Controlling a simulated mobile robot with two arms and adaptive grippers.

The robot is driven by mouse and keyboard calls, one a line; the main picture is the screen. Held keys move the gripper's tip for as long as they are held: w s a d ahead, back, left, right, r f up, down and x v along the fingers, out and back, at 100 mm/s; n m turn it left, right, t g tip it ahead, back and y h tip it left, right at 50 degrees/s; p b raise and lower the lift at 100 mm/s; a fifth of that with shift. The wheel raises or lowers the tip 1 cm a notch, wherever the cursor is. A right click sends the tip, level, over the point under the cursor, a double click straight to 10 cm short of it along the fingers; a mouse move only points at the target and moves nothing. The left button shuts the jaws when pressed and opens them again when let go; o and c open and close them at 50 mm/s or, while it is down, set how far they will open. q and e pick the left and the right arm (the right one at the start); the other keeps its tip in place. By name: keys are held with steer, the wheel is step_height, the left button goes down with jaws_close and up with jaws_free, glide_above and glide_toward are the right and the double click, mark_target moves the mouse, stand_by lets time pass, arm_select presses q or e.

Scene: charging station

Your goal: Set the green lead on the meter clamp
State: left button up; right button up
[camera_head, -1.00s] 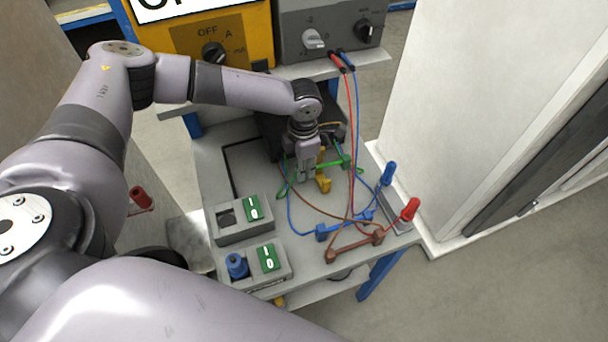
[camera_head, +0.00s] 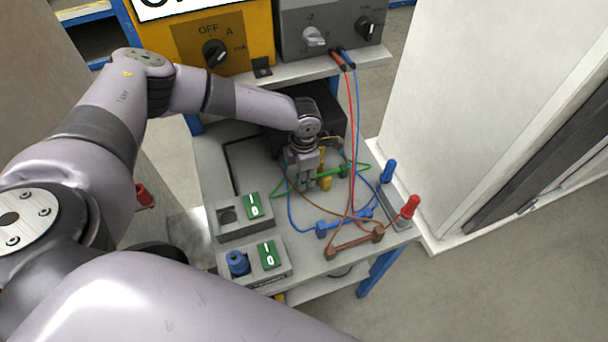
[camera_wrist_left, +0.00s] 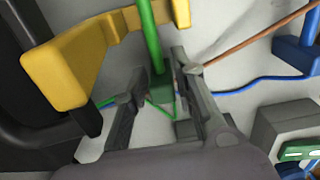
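My left gripper (camera_head: 308,186) is low over the grey bench top. In the left wrist view its fingers (camera_wrist_left: 157,80) stand apart, one on each side of the green lead's bar and block (camera_wrist_left: 161,88); I see a gap beside the block. The green lead (camera_head: 345,171) lies on the bench with its thin green wire looped around. A yellow bracket-shaped piece (camera_head: 326,157), perhaps the meter clamp, is just behind the gripper and partly hidden by it. It also shows in the left wrist view (camera_wrist_left: 70,62). My right gripper is out of view.
A blue lead (camera_head: 345,222) and a brown lead (camera_head: 355,243) lie right of the gripper, with crossing wires. Blue (camera_head: 388,172) and red (camera_head: 410,207) plugs stand at the right edge. Switch boxes (camera_head: 240,233) are in front. A white cabinet (camera_head: 480,100) stands to the right.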

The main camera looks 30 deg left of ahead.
arm_select(q)
steer(key=shift+o, duration=1.3)
steer(key=shift+r, duration=0.1)
steer(key=shift+r+p, duration=0.25)
steer(key=shift+p, duration=0.05)
step_height(320, 180, up, 12)
steer(key=b, duration=0.2)
steer(key=shift+f, duration=0.15)
steer(key=shift+f, duration=0.1)
